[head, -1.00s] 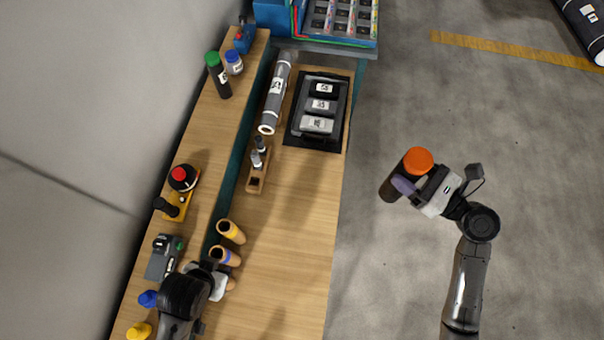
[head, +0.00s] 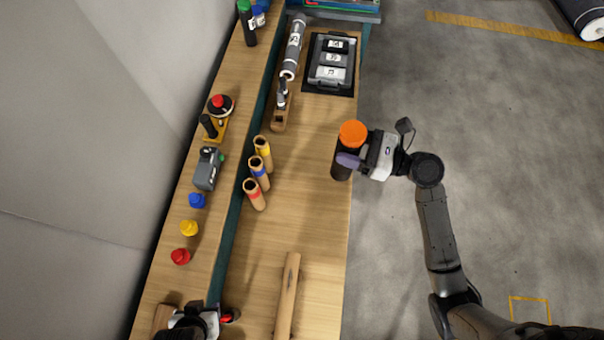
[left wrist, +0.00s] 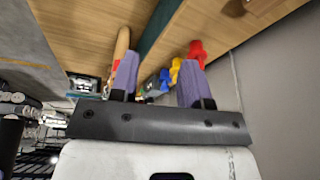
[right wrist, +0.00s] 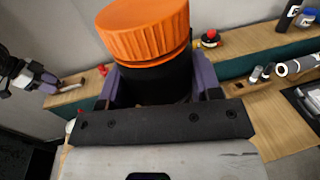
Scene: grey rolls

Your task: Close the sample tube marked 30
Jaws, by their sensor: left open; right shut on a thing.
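No mark 30 is readable in any view. Three open cardboard tubes, banded yellow (head: 264,153), blue (head: 260,178) and red (head: 257,199), lean against the raised shelf. Loose caps, blue (head: 197,201), yellow (head: 189,228) and red (head: 180,256), sit on the shelf. My right gripper (head: 350,158) is shut on a black bottle with an orange cap (head: 352,133), held upright by the table's right edge. The bottle's label is hidden; its cap also shows in the right wrist view (right wrist: 145,28). My left gripper (left wrist: 158,65) is open and empty at the near end of the bench.
A long brown rod (head: 287,300) lies on the near table. A wooden holder with grey tubes (head: 281,100), a labelled grey roll (head: 292,50) and a black tray (head: 331,65) lie farther back. A grey device (head: 207,168) is on the shelf.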

